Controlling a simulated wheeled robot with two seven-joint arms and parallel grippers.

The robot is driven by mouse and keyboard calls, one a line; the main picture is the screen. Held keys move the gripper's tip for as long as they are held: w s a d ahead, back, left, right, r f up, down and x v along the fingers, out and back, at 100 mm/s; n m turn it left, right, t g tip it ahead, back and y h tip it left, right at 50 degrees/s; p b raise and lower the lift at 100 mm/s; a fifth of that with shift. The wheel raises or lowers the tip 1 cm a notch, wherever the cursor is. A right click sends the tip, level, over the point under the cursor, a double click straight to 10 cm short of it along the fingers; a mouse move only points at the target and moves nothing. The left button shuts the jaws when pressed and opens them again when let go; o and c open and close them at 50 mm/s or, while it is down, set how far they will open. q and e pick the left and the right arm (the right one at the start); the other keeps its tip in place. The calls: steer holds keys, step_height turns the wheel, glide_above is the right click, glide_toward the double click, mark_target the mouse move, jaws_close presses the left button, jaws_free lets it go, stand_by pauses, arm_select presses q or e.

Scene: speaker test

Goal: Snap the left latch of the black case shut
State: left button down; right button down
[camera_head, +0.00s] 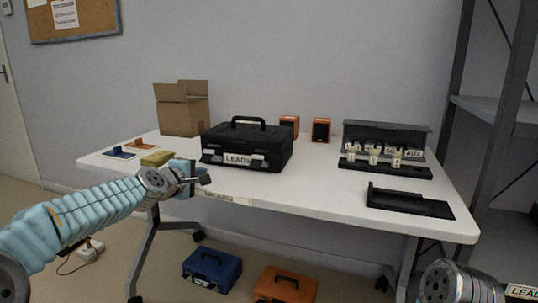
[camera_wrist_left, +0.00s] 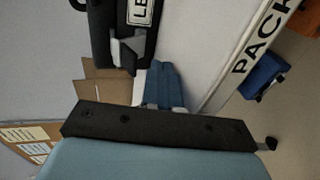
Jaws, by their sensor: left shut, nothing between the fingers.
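The black case (camera_head: 245,146) stands on the white table with its lid down, handle on top and a LEADS label on its front. Its left latch (camera_head: 209,157) is a pale piece left of the label. In the left wrist view, the latch (camera_wrist_left: 128,50) is light grey and seems to stand out from the case (camera_wrist_left: 104,40). My left gripper (camera_head: 203,180) is shut and empty, just in front of and below the latch, apart from it. Its blue-grey fingers (camera_wrist_left: 163,82) point toward the case side. My right arm shows at lower right; its fingers are not clear.
A cardboard box (camera_head: 182,115) stands behind left of the case; two orange speakers (camera_head: 321,130) are behind it. A black open organiser (camera_head: 385,140) and a black tray (camera_head: 410,203) lie to the right. Blue (camera_head: 211,270) and orange (camera_head: 285,286) cases are on the floor.

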arm_select(q)
steer(key=shift+w+d+r+p, duration=0.2)
steer(key=shift+w+r+p, duration=0.05)
steer(key=shift+w+p, duration=0.4)
steer(key=shift+w+d+r+p, duration=0.2)
steer(key=shift+w+r+p, duration=0.05)
steer(key=shift+w+p, duration=0.35)
steer(key=shift+s+f, duration=0.1)
stand_by(0.4)
steer(key=shift+s+a+f+b, duration=0.1)
steer(key=shift+s+b, duration=0.1)
steer(key=shift+b, duration=0.15)
steer(key=shift+b+v, duration=0.65)
steer(key=shift+v, duration=0.1)
steer(key=s+b, duration=0.1)
steer(key=s, duration=0.1)
steer(key=s+a+b, duration=0.1)
steer(key=shift+s+a+f, duration=0.15)
steer(key=shift+s+f, duration=0.05)
steer(key=shift+s, duration=0.15)
steer(key=shift+s+a+r+b, duration=0.1)
steer(key=shift+s+r+b, duration=0.05)
steer(key=shift+s+b, duration=0.35)
